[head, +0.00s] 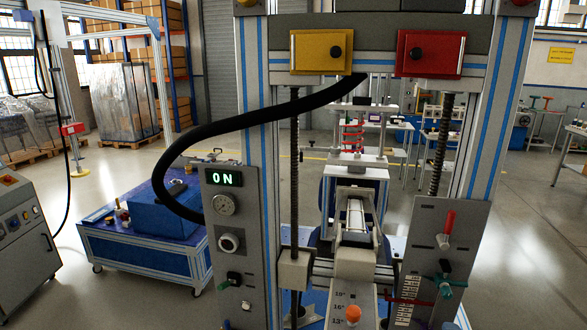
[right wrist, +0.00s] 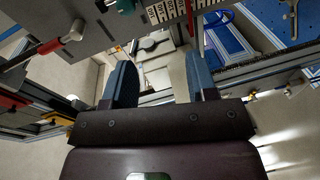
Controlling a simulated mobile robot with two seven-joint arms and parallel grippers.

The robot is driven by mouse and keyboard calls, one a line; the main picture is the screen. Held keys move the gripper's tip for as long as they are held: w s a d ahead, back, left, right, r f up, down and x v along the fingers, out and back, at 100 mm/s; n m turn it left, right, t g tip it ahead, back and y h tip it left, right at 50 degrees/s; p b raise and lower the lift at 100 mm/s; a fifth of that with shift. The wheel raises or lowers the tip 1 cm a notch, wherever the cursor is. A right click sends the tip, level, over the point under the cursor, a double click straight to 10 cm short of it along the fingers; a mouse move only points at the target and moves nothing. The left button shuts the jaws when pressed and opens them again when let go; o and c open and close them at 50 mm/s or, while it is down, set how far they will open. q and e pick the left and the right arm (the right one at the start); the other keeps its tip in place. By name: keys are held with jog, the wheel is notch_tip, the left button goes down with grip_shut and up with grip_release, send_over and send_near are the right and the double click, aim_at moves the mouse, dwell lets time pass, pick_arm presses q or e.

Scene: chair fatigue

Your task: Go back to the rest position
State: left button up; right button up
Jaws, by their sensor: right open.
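My right gripper (right wrist: 161,78) shows in the right wrist view, its two blue-padded fingers spread apart with nothing between them. It is close to the testing machine, with part of the scale panel (right wrist: 165,12) above it. In the head view the machine's frame (head: 255,130) stands straight ahead, and neither gripper shows there. The display panel (head: 222,178) on the left column reads "ON". The right panel (head: 440,245) carries a red-handled lever (head: 447,228) and a green handle (head: 446,280). My left gripper is out of view.
A yellow box (head: 310,52) and a red box (head: 415,54) sit on the top beam. An orange knob (head: 353,313) is at the front. A blue cart (head: 140,245) stands left, a grey cabinet (head: 25,245) farther left. Open floor lies at the right.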

jog(key=s+a+f+m+g+y, duration=0.1)
jog(key=s+a+f+m+g, duration=0.1)
jog(key=s+f+m, duration=0.5)
jog(key=s+a+f+m+g+b, duration=0.1)
jog(key=s+a+f+m+g, duration=0.1)
jog(key=s+f+m, duration=0.5)
jog(key=s+a+f, duration=0.1)
jog(key=s, duration=0.3)
jog(key=shift+s+a+f+g+y, duration=0.15)
jog(key=shift+s+f+g+y, duration=0.05)
jog(key=shift+g+y, duration=0.2)
